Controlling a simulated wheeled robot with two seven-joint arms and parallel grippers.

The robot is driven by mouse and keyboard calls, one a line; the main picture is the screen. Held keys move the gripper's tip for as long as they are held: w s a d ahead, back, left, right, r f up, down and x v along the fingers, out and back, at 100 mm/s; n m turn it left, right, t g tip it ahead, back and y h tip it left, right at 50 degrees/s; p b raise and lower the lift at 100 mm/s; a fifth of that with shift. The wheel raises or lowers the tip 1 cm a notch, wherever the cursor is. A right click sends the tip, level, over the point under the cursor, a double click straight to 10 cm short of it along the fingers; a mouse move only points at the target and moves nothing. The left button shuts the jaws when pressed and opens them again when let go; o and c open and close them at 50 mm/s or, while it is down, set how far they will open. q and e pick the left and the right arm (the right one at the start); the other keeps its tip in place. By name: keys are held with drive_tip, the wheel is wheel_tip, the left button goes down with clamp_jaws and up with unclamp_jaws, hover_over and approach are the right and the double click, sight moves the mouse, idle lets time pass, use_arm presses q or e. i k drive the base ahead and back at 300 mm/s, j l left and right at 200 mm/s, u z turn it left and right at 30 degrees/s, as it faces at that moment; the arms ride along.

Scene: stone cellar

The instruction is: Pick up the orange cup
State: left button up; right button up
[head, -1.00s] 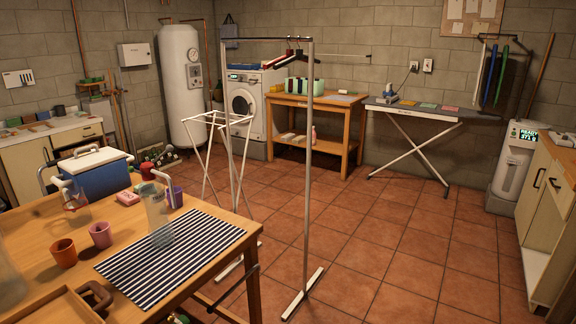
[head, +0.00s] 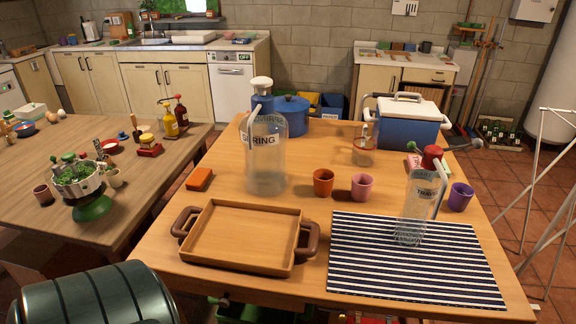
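The orange cup (head: 323,183) stands upright on the wooden table (head: 275,198), near its middle. A pink cup (head: 365,187) stands just to its right, with a small gap. The large clear bottle lettered "SPRING" (head: 266,150) stands to its left. The wooden tray (head: 243,236) lies in front of it to the left. Neither of my grippers shows in the head view.
A striped mat (head: 400,275) lies at the front right, with a clear red-topped bottle (head: 417,210) on it. An orange block (head: 199,179) lies left.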

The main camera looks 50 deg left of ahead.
sight(323, 184)
drive_tip(key=i+l+u, duration=0.2)
drive_tip(key=u, duration=0.15)
drive_tip(key=i+l+u, duration=0.5)
drive_tip(key=l+u, duration=0.25)
drive_tip(key=j, duration=0.1)
